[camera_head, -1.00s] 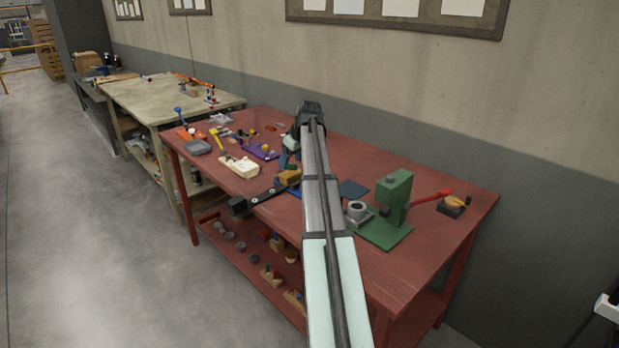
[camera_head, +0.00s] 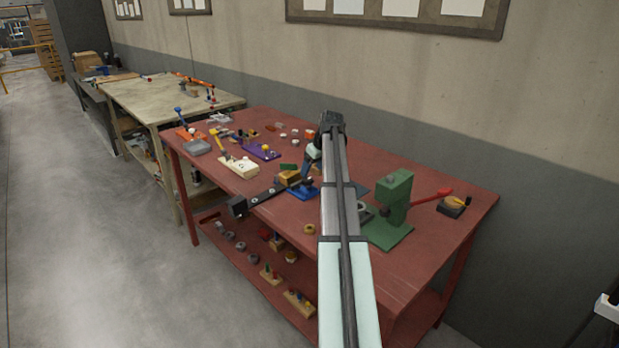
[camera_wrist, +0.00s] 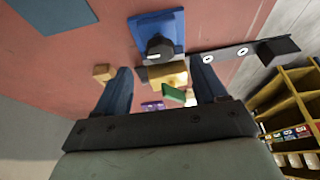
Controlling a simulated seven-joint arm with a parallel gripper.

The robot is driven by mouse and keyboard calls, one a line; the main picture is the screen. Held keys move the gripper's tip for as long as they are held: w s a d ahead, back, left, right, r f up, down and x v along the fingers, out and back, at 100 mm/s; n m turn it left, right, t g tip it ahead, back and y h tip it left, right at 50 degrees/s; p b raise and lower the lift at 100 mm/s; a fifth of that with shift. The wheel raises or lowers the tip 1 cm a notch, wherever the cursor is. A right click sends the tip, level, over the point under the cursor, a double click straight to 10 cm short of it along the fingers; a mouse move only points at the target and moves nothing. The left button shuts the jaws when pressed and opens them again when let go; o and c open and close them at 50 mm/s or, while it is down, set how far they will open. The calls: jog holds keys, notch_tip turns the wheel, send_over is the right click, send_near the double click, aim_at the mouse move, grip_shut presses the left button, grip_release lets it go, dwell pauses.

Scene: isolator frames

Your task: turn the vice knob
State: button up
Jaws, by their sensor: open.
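A blue base (camera_wrist: 170,22) with a dark round knob (camera_wrist: 158,48) lies ahead of my fingertips in the wrist view; I take it for the vice. The base also shows in the head view (camera_head: 301,192), left of my arm. A wooden block (camera_wrist: 168,74) and a green block (camera_wrist: 174,95) are close to the knob in the wrist view. My gripper (camera_wrist: 165,72) is open and empty, its two blue fingers apart, with the wooden block seen between them. The knob is beyond the fingertips, not between them.
A dark bar with a black end block (camera_head: 238,206) reaches the red table's front edge (camera_head: 215,195). A green press with a red lever (camera_head: 394,198) stands right of my arm. A white block (camera_head: 238,166) and a purple base (camera_head: 262,152) lie to the left.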

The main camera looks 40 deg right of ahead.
aim_at(308, 179)
jog(key=shift+x, duration=2.65)
jog(key=shift+c, duration=0.4)
jog(key=c, duration=1)
